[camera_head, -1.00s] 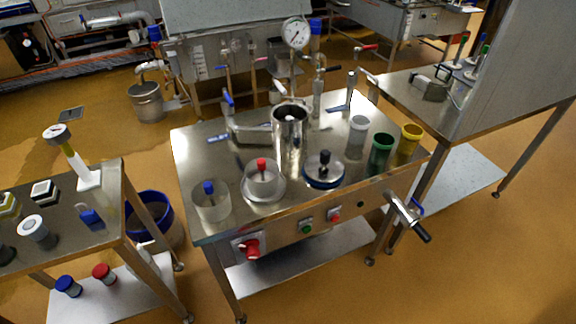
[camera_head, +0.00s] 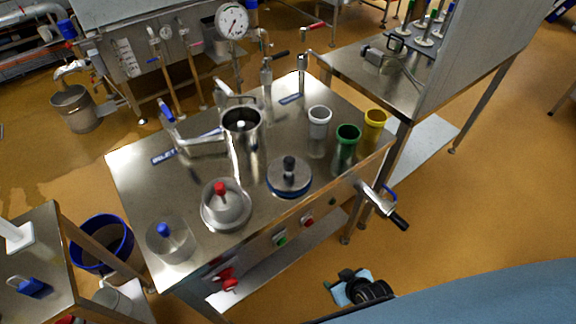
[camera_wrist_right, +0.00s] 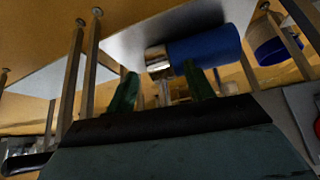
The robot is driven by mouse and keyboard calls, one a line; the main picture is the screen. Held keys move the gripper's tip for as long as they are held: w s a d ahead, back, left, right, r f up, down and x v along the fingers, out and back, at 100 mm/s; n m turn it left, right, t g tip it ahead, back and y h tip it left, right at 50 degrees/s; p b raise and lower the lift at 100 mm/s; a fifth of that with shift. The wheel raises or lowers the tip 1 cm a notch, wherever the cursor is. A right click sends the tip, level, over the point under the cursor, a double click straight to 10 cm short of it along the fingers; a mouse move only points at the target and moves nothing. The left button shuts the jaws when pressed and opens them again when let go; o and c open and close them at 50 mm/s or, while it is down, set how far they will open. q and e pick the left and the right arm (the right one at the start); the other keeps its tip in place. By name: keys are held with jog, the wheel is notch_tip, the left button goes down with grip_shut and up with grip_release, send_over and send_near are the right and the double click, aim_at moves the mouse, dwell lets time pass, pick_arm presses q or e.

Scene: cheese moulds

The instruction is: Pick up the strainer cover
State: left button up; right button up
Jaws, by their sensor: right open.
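Which piece is the strainer cover I cannot tell for certain. A round lid with a black knob and blue rim (camera_head: 290,187) lies on the steel table (camera_head: 205,275). To its left are a round piece with a red knob (camera_head: 224,209) and a clear cylinder with a blue knob (camera_head: 172,243). A tall steel pot (camera_head: 241,131) stands behind them. My right gripper (camera_head: 346,283) is low in front of the table, apart from these pieces. In the wrist view its two green fingers (camera_wrist_right: 161,88) are spread and empty. My left gripper is out of view.
White (camera_head: 319,124), green (camera_head: 346,148) and yellow (camera_head: 374,125) moulds stand at the table's right. A handle (camera_head: 385,207) juts from its front. A blue bucket (camera_head: 103,243) stands at left. The wrist view shows a blue cylinder (camera_wrist_right: 205,48) beyond the fingers.

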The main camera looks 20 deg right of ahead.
jog(key=w+a+r+t+y, duration=0.1)
jog(key=w+a+r+t, duration=0.15)
jog(key=w+r, duration=0.95)
jog(key=n+t+y+p, duration=0.2)
jog(key=t, duration=0.2)
send_near(285, 159)
jog(key=x, duration=0.3)
jog(key=b+x, duration=0.1)
jog(key=x, duration=0.1)
jog(key=shift+w+d+f, duration=0.2)
jog(key=shift+w+f, duration=0.05)
jog(key=shift+f, duration=0.25)
jog(key=shift+b+x, duration=0.5)
jog(key=shift+x, duration=2.45)
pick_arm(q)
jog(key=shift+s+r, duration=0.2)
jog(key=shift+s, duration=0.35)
pick_arm(e)
jog(key=shift+d+f, duration=0.1)
jog(key=shift+d, duration=0.1)
jog(key=shift+c, duration=0.4)
grip_shut()
